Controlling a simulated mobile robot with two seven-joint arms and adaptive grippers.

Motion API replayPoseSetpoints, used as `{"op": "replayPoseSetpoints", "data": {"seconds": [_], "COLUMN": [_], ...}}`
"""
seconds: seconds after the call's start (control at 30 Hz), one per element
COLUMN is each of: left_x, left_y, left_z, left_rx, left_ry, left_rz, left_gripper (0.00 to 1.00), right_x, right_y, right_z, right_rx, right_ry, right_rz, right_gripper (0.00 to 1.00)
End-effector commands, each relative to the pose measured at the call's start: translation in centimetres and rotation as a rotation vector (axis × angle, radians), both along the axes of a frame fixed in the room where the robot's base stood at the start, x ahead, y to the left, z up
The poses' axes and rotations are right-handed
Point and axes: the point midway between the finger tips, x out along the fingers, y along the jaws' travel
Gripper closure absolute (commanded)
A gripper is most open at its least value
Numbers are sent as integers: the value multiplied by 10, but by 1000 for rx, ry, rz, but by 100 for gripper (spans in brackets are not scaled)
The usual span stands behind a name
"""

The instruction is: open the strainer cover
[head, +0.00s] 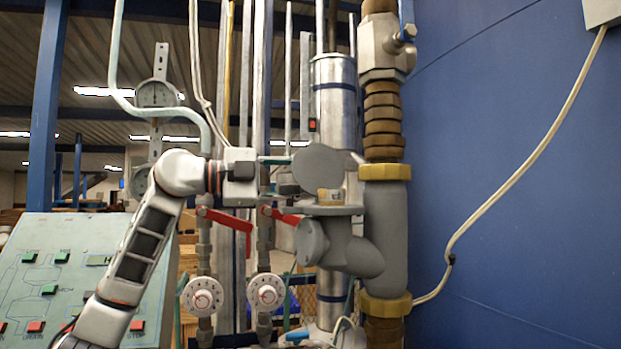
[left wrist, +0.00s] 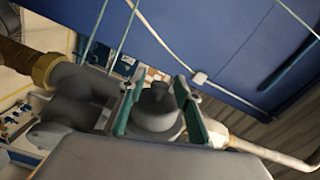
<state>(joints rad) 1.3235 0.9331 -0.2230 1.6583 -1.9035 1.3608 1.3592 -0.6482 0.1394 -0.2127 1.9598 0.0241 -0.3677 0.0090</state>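The strainer (head: 352,255) is a grey pipe fitting with a flat round mouth flange (head: 333,210). Its grey disc cover (head: 320,167) stands tilted up above the flange, and a yellowish part (head: 330,195) shows beneath it. My left gripper (head: 282,174) is at the left of the cover. In the left wrist view its two teal fingers (left wrist: 160,82) stand on either side of a stepped grey knob (left wrist: 157,108). They look spread, with the knob between them; contact is hard to judge. My right gripper is in neither view.
Red lever valves (head: 224,218) and white dials (head: 203,296) sit below my left arm. A control panel (head: 60,270) stands at the lower left. A brass-collared pipe (head: 384,172) and a blue wall (head: 520,200) bound the right side.

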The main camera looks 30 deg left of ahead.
Motion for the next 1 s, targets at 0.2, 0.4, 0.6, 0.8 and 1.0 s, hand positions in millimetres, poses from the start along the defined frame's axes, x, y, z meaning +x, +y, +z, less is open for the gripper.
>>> {"op": "replayPoseSetpoints", "data": {"seconds": [0.2,0.4,0.6,0.8,1.0], "left_x": [0,0,-3,-6,-7], "left_y": [0,0,-2,-8,-8], "left_z": [0,0,8,14,13], "left_rx": [0,0,70,161,169], "left_ry": [0,0,-55,-135,-145], "left_rz": [0,0,2,0,-1], "left_gripper": [80,100,100,100,100], "right_x": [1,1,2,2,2], "right_y": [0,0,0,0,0], "right_z": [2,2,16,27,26], "right_rx": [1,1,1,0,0], "right_ry": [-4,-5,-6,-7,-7], "right_rz": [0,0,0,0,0], "right_gripper": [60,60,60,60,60]}}
